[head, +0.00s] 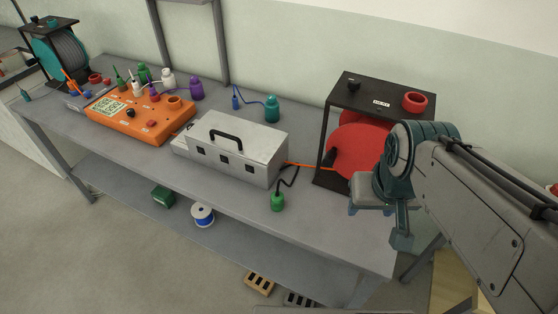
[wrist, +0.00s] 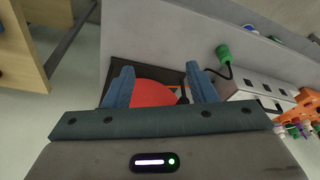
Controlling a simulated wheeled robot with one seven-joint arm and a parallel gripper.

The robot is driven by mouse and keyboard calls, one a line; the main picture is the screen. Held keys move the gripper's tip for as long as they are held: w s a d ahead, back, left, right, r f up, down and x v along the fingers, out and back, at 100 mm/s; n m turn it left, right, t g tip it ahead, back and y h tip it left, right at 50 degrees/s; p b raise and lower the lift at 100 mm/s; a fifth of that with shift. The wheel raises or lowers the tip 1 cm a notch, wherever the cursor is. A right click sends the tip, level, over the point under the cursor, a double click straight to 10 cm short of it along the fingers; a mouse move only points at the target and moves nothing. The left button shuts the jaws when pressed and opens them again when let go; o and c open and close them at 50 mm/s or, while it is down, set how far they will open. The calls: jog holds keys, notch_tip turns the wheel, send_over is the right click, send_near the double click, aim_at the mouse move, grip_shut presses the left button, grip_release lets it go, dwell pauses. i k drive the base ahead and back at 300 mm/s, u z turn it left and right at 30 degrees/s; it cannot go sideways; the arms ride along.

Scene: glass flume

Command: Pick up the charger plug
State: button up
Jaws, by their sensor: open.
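No object is clearly marked as the charger plug. A green plug-like piece (head: 278,201) with a curled black cable sits near the table's front edge, right of the grey metal box. It also shows in the wrist view (wrist: 223,52). A small black plug-like piece (head: 330,157) is by the red reel at the end of the table; in the wrist view it is dark and partly hidden near a finger (wrist: 182,97). My gripper (head: 382,222) is open and empty, over the right end of the table, right of the green piece. In the wrist view its fingers (wrist: 158,72) frame the red reel.
The red reel (head: 352,143) in its black frame (head: 363,96) stands close by my gripper. The grey metal box (head: 240,144) and an orange panel (head: 135,120) with several small bottles are further left. An orange cable runs from box to reel. The lower shelf (head: 170,220) holds a spool.

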aim_at(277, 200)
jog(key=k, duration=0.5)
jog(key=u, duration=1.95)
jog(key=i, duration=1.35)
jog(key=z, duration=2.15)
